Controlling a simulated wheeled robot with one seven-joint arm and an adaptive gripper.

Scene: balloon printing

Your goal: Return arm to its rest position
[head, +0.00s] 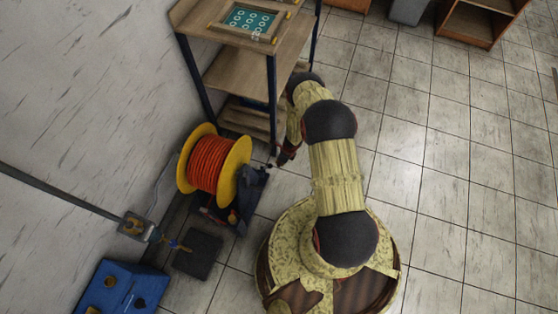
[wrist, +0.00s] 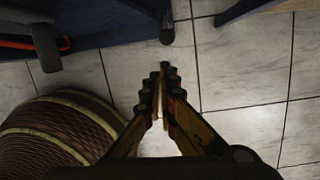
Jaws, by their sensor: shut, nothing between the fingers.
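My arm (head: 336,172) is bent, reaching up from my round base and folding down toward the floor beside an orange hose reel. My gripper (head: 270,165) is at the right side of the reel's dark stand, partly hidden by my arm. In the wrist view my gripper (wrist: 162,72) points at the tiled floor, its two fingers together with nothing between them.
The orange hose reel (head: 208,163) with yellow rims stands left of my gripper. A wooden shelf unit (head: 235,72) with dark legs stands behind it. A blue box (head: 120,290) is at lower left by the wall. Open tiled floor (head: 455,190) lies to the right.

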